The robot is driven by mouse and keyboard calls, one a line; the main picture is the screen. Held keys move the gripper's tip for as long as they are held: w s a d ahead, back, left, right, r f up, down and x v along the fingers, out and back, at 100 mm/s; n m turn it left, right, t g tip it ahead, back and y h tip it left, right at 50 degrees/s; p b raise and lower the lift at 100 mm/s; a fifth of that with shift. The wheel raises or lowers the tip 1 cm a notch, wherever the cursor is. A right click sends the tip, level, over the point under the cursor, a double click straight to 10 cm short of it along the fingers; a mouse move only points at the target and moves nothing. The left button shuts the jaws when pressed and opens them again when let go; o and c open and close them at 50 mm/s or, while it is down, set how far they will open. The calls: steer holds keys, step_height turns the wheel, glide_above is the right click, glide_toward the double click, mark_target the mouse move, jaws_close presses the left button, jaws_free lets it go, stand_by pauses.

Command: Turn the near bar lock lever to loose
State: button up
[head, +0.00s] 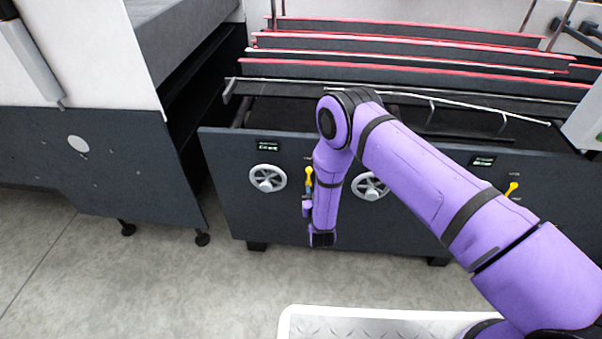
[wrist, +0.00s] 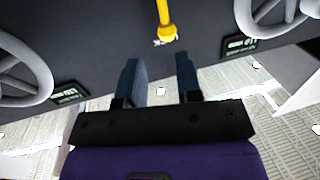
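Two yellow lock levers show on the dark front panel in the head view. The left lever (head: 309,176) is beside my forearm, and the right lever (head: 512,189) is farther along, tilted. I cannot tell for sure from the labels which is the near bar's. One yellow lever (wrist: 165,18) shows at the top of the wrist view, its rounded end near a small white mark. My gripper (wrist: 158,70) is open and empty, its two blue-grey fingers apart, with the lever's end just beyond the fingertips and not between them. In the head view my arm partly hides the gripper.
A left handwheel (head: 267,179) and another handwheel (head: 370,186), partly behind my arm, flank the left lever. Small displays (head: 268,146) sit above. Red-edged bars (head: 400,68) cross the machine top. The floor (head: 160,280) before the panel is clear except a white-edged platform (head: 380,312).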

mark_target(309, 176)
steer(key=w, duration=0.3)
steer(key=w+a+f, duration=0.1)
steer(key=w, duration=0.2)
steer(key=w+a+f, duration=0.1)
steer(key=w, duration=0.2)
steer(key=shift+w+a, duration=0.1)
steer(key=shift+a, duration=0.1)
jaws_close()
